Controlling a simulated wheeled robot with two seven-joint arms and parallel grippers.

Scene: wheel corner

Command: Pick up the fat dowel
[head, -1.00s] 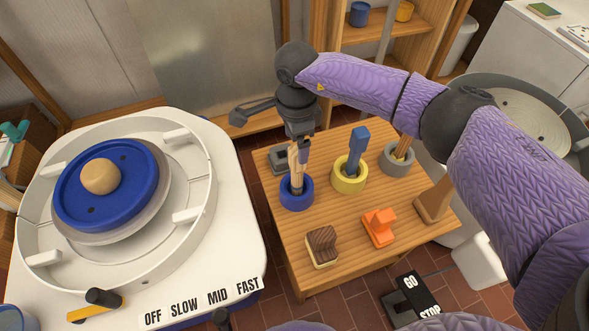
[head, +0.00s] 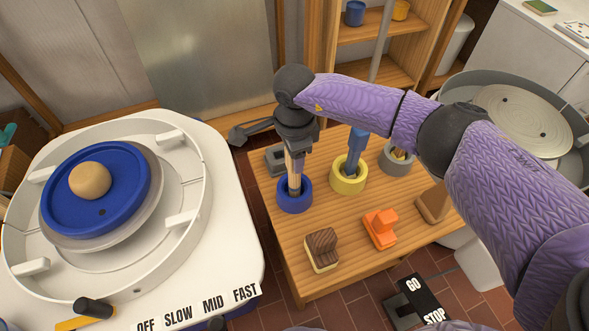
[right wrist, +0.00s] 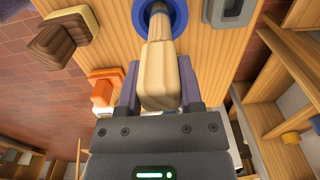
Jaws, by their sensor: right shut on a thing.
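The fat dowel (head: 294,178) is a pale wooden stick standing upright in a blue ring holder (head: 294,205) on the wooden table. My right gripper (head: 295,157) comes down over it from above and is shut on its upper part. In the right wrist view, the dowel (right wrist: 157,75) lies between the two fingers, and its lower end reaches into the blue ring (right wrist: 178,22). My left gripper is not in view.
A yellow ring (head: 348,184) with a blue-handled tool and a grey ring (head: 396,165) stand to the right. A brown block (head: 321,252), an orange block (head: 380,228) and a wooden wedge (head: 433,203) lie in front. The pottery wheel (head: 150,215) is at left.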

